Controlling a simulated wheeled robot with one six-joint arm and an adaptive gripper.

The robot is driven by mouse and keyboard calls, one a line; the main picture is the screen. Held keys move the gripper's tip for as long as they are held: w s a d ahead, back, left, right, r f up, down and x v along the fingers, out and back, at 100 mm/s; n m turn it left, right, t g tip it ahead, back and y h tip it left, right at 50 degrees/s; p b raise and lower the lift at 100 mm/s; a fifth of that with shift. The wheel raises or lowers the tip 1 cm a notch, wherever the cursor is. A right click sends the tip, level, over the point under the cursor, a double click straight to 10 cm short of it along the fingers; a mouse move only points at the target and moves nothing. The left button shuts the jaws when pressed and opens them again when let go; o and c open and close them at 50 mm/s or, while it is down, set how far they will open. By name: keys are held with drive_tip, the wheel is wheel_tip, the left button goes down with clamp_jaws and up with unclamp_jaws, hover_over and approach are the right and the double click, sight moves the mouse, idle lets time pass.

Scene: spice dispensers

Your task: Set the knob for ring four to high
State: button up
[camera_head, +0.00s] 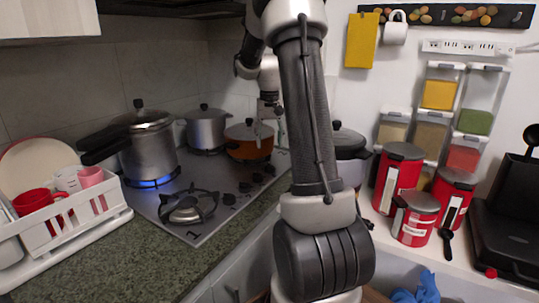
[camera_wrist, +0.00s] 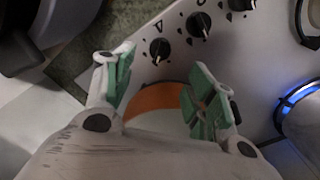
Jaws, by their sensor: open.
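The cooktop (camera_head: 215,225) has a row of black knobs (camera_head: 244,187) along its right edge. In the wrist view three show: a left knob (camera_wrist: 159,48), a middle knob (camera_wrist: 198,24), and a right one (camera_wrist: 241,4) cut by the top edge. Marks are printed beside them, but I cannot read surely which is ring four. The left knob has a small orange mark. My gripper (camera_wrist: 158,80) is open and empty, its green-padded fingers apart, with the left knob beyond and between the fingertips, not gripped. In the head view my gripper (camera_head: 269,100) is above the orange pot.
The orange pot (camera_head: 250,150) stands under my gripper, and its orange side (camera_wrist: 160,97) shows between my fingers. A pressure cooker (camera_head: 148,145) sits over a lit blue flame. A silver pot (camera_head: 207,130) stands behind. The front burner (camera_head: 188,207) is bare.

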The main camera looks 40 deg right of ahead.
wheel_tip(320, 180, up, 3)
drive_tip(key=shift+r, duration=0.1)
idle(0.6)
drive_tip(key=s+a+r+n+t, duration=0.2)
drive_tip(key=s+a+n, duration=0.1)
drive_tip(key=s+a, duration=0.6)
drive_tip(key=s+a+r+n+t, duration=0.2)
drive_tip(key=s+a, duration=0.8)
drive_tip(key=s, duration=0.6)
drive_tip(key=shift+s+a+r+n, duration=0.15)
drive_tip(key=shift+a+r+n, duration=0.15)
drive_tip(key=shift+r+n, duration=0.25)
